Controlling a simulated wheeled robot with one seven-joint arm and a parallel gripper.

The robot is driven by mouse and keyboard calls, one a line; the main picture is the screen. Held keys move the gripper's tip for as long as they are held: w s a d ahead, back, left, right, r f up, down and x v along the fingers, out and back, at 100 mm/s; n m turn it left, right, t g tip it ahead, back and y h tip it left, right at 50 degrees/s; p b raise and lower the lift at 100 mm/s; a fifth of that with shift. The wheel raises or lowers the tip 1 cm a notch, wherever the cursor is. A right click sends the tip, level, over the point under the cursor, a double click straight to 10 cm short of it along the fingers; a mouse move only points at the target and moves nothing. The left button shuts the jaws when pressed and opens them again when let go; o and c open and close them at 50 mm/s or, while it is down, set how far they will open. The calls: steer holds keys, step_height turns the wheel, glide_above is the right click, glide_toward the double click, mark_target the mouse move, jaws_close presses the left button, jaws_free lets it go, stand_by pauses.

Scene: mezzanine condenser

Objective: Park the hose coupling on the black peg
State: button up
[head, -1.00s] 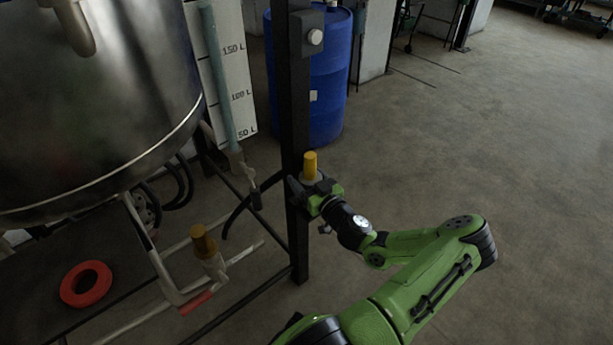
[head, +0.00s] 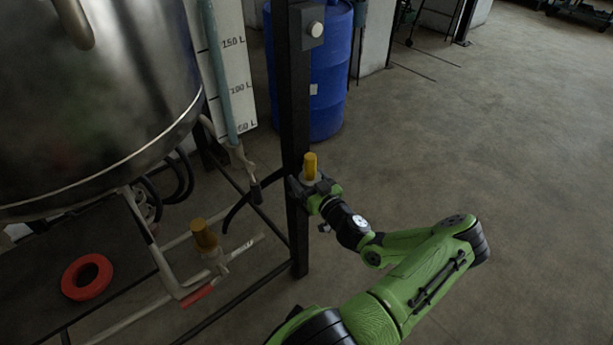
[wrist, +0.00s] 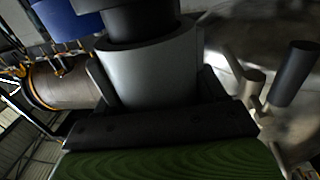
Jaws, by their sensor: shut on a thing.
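My gripper (head: 304,184) is shut on the hose coupling. The coupling has a grey body (wrist: 160,70) between the fingers in the wrist view. In the head view a yellow cylinder (head: 310,166) stands upright above the jaws, in line with the coupling. A black round part (wrist: 140,22) runs on from the grey body in the wrist view. I cannot tell whether it is the black peg or part of the coupling. The jaws are close beside the black post (head: 296,110). No separate peg shows clearly in the head view.
A steel tank (head: 95,110) fills the left. A second yellow-capped fitting (head: 204,235) stands on the pipework, with a red ring (head: 87,277) further left. A pale valve fitting (head: 240,160) hangs left of the post. A blue drum (head: 325,90) stands behind. Floor to the right is clear.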

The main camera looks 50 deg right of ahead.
steer(key=shift+f, duration=0.25)
steer(key=o, duration=1.5)
steer(key=shift+c, duration=0.2)
steer(key=shift+s+f, duration=0.1)
steer(key=p+v, duration=0.2)
steer(key=v, duration=1.3)
steer(key=shift+s+p, duration=0.3)
steer(key=shift+p, duration=0.1)
steer(key=shift+w+a, duration=0.1)
steer(key=shift+a, duration=0.05)
